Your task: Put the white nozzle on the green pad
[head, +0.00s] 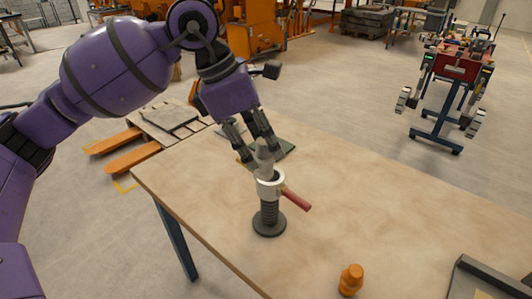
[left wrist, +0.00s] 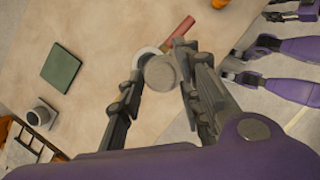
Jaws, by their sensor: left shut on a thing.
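The white nozzle (head: 264,158), pale grey in this light, is between the fingers of my left gripper (head: 250,136), which is shut on it. In the left wrist view the nozzle (left wrist: 161,73) shows as a round end between the fingertips (left wrist: 160,88). It is right over the white ring (head: 270,187) of a dark stand; whether they touch is not clear. The green pad (head: 285,148) lies on the table behind the gripper, partly hidden; it shows whole and bare in the left wrist view (left wrist: 61,69).
The stand (head: 269,222) has a ribbed column, a round base and a red handle (head: 297,200) pointing right. An orange piece (head: 351,280) stands near the front edge. A grey tray (head: 485,278) is at lower right. The table's right half (head: 400,205) is mostly clear.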

